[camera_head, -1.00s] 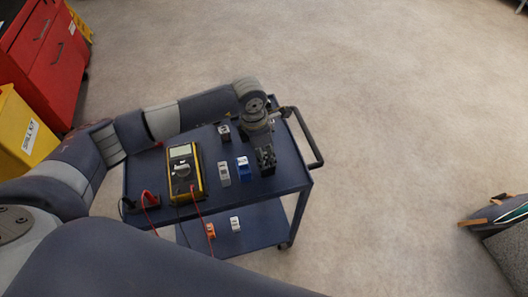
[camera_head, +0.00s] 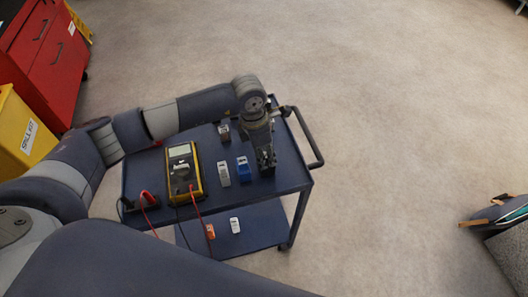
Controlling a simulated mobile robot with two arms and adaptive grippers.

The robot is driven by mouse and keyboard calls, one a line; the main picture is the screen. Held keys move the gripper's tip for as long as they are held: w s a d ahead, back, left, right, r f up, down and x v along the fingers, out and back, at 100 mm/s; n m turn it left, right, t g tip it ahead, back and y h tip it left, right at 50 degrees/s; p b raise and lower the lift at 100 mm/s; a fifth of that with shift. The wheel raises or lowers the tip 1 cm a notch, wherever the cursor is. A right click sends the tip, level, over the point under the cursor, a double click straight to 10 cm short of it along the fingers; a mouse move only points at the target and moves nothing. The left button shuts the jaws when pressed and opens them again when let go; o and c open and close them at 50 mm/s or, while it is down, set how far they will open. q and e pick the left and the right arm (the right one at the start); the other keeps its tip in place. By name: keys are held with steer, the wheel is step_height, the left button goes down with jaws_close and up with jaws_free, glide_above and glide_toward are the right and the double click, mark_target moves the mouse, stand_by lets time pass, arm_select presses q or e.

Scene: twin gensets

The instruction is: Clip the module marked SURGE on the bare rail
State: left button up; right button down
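Several small modules stand on the top of a dark blue cart (camera_head: 150,178): a grey one (camera_head: 224,132) at the back, a white one (camera_head: 223,173) and a blue one (camera_head: 244,169). On the lower shelf are an orange module (camera_head: 210,231) and a white one (camera_head: 235,225). The markings are too small to read, so I cannot tell which is SURGE. No bare rail can be made out. My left gripper (camera_head: 267,164) points down over the cart top, right of the blue module. Whether its fingers are apart or hold something is unclear. My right gripper is out of view.
A yellow multimeter (camera_head: 185,174) with red and black leads lies on the cart top. The cart's handle (camera_head: 304,138) is at the right. A yellow spill kit bin (camera_head: 22,132) and red cabinet (camera_head: 45,55) stand left. The floor at right is largely clear.

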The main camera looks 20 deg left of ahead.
mark_target(266, 155)
arm_select(q)
jaws_close()
steer(key=shift+r, duration=0.25)
steer(key=shift+r+p, duration=0.65)
steer(key=shift+r, duration=0.7)
steer(key=shift+r+p, duration=1.2)
steer(key=shift+r, duration=1.25)
